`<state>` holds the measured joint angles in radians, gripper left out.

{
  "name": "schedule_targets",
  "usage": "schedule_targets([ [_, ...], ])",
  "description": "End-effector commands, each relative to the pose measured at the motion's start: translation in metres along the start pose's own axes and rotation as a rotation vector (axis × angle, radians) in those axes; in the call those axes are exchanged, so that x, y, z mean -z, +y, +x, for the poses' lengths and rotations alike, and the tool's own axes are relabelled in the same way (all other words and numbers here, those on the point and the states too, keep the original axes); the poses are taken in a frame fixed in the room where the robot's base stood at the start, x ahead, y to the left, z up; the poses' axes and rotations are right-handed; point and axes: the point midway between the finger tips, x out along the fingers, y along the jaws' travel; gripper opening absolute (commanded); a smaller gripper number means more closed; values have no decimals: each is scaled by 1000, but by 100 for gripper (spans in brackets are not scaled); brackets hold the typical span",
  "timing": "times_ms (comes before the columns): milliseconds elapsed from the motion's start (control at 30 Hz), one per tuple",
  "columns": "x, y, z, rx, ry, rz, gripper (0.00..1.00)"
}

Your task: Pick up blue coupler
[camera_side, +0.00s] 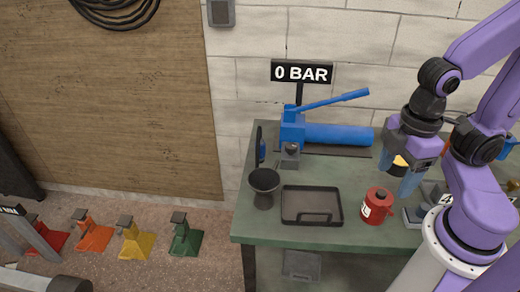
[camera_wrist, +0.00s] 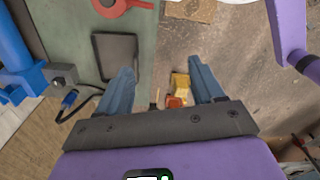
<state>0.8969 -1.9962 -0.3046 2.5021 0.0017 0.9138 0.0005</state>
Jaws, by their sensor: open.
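A small blue piece that looks like the blue coupler (camera_wrist: 70,99) is at the end of a black hose beside the pump's grey block in the wrist view. In the side view a small blue piece (camera_side: 262,150) shows by the black hose, left of the pump. My gripper (camera_side: 398,178) is open over the right part of the bench, well right of that piece. In the wrist view my gripper's (camera_wrist: 160,66) fingers are spread, with nothing held between them. A yellow and black thing (camera_side: 399,163) shows around the fingers; its exact place is unclear.
The blue pump (camera_side: 340,134) stands at the bench's back with its lever raised. A black cup (camera_side: 264,180), a dark tray (camera_side: 311,220) and a red can (camera_side: 377,206) stand in front. Coloured stands, one of them green (camera_side: 187,241), are on the floor at left.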

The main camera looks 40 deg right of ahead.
Motion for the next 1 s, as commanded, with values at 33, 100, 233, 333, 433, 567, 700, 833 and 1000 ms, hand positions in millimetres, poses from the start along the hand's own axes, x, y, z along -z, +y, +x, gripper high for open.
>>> schedule_targets([
  [33,0,0,0,0,0,0,67],
  [100,1,0,0,0,0,4,67],
  [233,13,7,-2,-1,-2,79,67],
  [333,35,20,-6,-3,-3,217,67],
  [433,63,40,-10,-5,-6,409,67],
  [567,99,71,-13,-9,-8,669,67],
  [700,133,108,-13,-12,-10,946,67],
  [833,160,145,-11,-16,-10,1203,67],
  [1000,187,198,-4,-21,-12,1540,67],
])
